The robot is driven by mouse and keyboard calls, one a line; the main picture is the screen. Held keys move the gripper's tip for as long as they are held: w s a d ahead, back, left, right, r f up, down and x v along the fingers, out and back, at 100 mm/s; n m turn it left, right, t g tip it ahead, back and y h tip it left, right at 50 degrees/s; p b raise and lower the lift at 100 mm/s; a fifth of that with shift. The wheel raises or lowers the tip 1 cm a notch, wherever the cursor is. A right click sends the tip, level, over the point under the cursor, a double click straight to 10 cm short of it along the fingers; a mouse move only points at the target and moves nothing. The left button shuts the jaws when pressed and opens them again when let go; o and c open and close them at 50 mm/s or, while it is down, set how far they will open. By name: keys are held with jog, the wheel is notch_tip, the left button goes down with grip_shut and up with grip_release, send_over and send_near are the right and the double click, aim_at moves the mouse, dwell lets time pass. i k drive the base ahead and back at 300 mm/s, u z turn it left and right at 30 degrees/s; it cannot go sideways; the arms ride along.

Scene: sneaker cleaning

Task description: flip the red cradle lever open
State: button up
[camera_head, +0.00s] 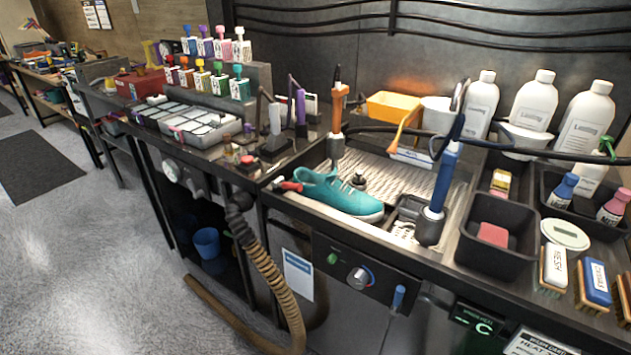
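The red lever (291,185) is at the left end of the sink-like cleaning station, by the ankle opening of a teal sneaker (335,193). It lies roughly level, its red end near the station's front left edge. The picture is too small to tell whether it is open or shut. A dark fitting (357,181) stands just behind the sneaker. The cradle under the sneaker is mostly hidden. My gripper is not in this view.
A blue-handled tool (443,180) and an orange-handled tool (338,105) stand upright close to the sneaker. A black bin (521,222) with a red sponge, brushes and white bottles (535,101) crowd the right. A ribbed hose (268,268) hangs in front.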

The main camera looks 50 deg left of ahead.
aim_at(279, 181)
jog(key=z, duration=0.8)
jog(key=i, duration=0.1)
jog(key=u, duration=2.85)
jog(key=k, duration=0.8)
jog(key=u, duration=0.2)
jog(key=i, duration=0.8)
jog(key=z, duration=0.05)
